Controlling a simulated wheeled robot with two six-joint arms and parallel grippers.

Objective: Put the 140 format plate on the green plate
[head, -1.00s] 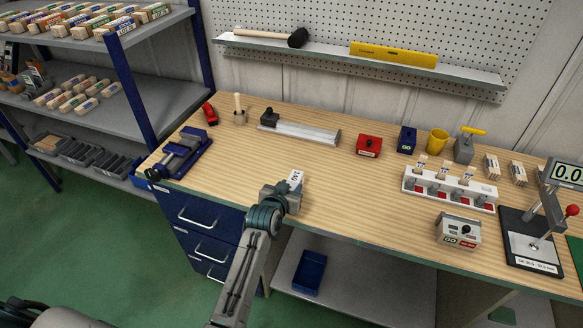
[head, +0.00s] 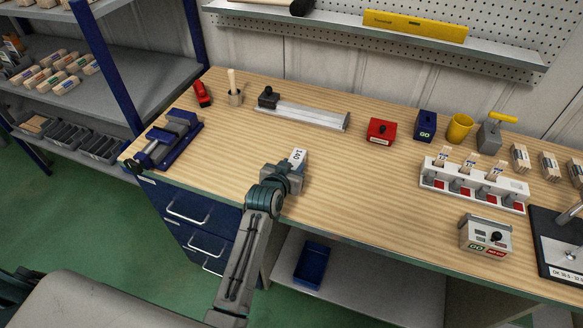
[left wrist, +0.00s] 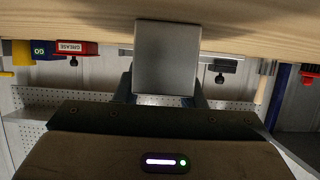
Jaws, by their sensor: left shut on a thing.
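The 140 format plate (head: 298,156) is a small white plate with "140" printed on it. My left gripper (head: 287,173) is shut on it and holds it over the front part of the wooden bench. In the left wrist view the plate (left wrist: 168,60) shows as a plain grey square between the fingers. I cannot tell for certain whether it touches the bench top. The green plate is not in view now. My right gripper is not in view.
The workbench (head: 340,205) is clear around my left gripper. A blue vise (head: 170,140) stands left, an aluminium rail (head: 305,116) and red box (head: 381,131) behind. A white rack (head: 472,185), a control box (head: 486,236) and a dark-based stand (head: 560,250) stand right.

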